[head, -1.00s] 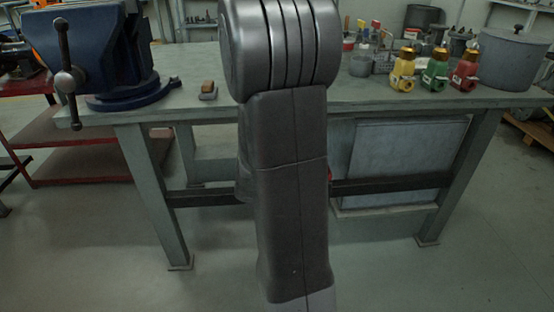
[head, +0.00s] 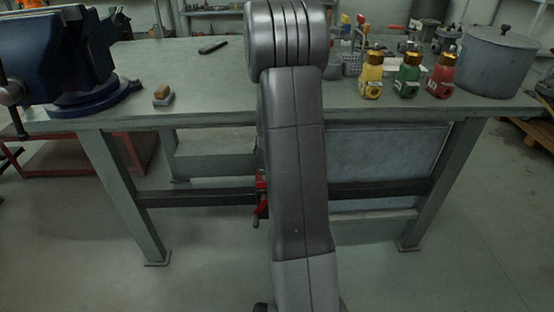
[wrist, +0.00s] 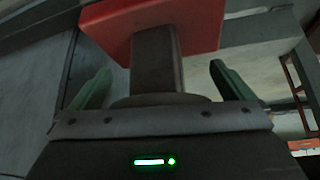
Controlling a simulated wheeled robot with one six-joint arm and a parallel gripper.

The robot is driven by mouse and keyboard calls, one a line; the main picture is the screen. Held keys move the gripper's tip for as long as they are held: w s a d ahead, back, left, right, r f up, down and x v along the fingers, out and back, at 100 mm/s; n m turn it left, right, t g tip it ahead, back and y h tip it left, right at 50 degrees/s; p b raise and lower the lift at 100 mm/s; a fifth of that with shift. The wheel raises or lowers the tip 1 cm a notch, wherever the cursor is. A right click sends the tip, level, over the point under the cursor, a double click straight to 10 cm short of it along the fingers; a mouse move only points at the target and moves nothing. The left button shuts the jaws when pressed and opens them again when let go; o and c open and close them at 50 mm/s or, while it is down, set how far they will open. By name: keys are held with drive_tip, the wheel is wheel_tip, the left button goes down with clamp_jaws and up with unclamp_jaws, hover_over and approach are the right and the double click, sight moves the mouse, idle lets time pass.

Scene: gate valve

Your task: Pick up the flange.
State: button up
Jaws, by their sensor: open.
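I cannot make out the flange for certain in either view. My gripper (wrist: 162,88) is open in the wrist view, with its two green fingers apart. A dark post (wrist: 156,60) shows between the fingers, with a broad red piece (wrist: 200,25) across its far end. I cannot tell what these are or whether the fingers touch them. In the head view my arm hides the gripper and the middle of the bench. A small red part (head: 262,195) shows at the arm's left side, below the bench top; its nature is unclear.
The bench (head: 220,85) carries a blue vise (head: 60,60), a small wood-topped block (head: 163,96) and a dark flat object (head: 213,47). Yellow (head: 371,75), green (head: 408,76) and red (head: 441,77) valve-like pieces stand by a lidded pot (head: 490,65). Bench left of my arm is mostly clear.

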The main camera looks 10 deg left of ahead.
drive_tip(key=c, duration=1.4)
drive_tip(key=shift+r, duration=0.1)
drive_tip(key=shift+c, duration=1.4)
